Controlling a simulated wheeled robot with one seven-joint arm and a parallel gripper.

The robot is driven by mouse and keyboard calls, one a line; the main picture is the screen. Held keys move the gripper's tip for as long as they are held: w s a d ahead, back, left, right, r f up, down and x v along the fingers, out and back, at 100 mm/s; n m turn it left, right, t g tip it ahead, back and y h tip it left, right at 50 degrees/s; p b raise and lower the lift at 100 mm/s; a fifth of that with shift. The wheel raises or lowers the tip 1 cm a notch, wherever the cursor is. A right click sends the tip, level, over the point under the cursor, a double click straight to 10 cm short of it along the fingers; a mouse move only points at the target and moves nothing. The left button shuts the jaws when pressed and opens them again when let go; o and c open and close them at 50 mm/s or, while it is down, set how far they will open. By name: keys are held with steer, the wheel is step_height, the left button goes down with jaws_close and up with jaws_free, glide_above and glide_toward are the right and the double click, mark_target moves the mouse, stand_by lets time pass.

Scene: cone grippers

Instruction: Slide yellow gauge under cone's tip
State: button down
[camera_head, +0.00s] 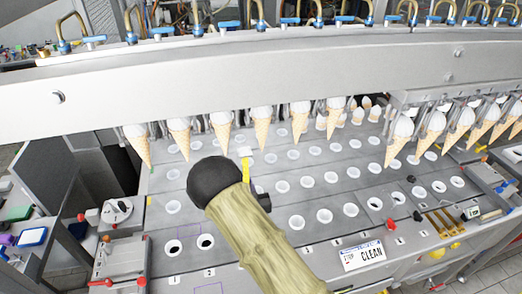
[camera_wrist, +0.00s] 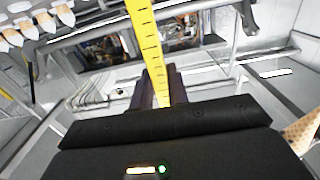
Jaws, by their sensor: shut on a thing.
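The yellow gauge (camera_wrist: 147,40) is a flat strip with black marks. In the wrist view my gripper (camera_wrist: 160,86) is shut on its lower part, and the strip runs up past the top edge. In the head view the gauge (camera_head: 246,172) shows as a thin yellow strip beside my arm, which hides most of the gripper. Ice-cream cones hang tip-down in a row; one cone (camera_head: 262,130) is above and a little right of the strip. Another cone (camera_wrist: 304,132) shows at the wrist view's right edge. I cannot tell whether the gauge touches any tip.
A grey plate (camera_head: 300,160) with several rows of white-rimmed holes lies below the cones. A long metal beam (camera_head: 230,75) runs above them. A white "CLEAN" sign (camera_head: 362,255), red knobs and brass-coloured parts (camera_head: 445,222) are at the front right.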

steer(key=r+p+v, duration=0.1)
steer(key=p+v, duration=0.6)
steer(key=v, duration=1.1)
steer(key=shift+s, duration=0.3)
stand_by(1.1)
stand_by(0.5)
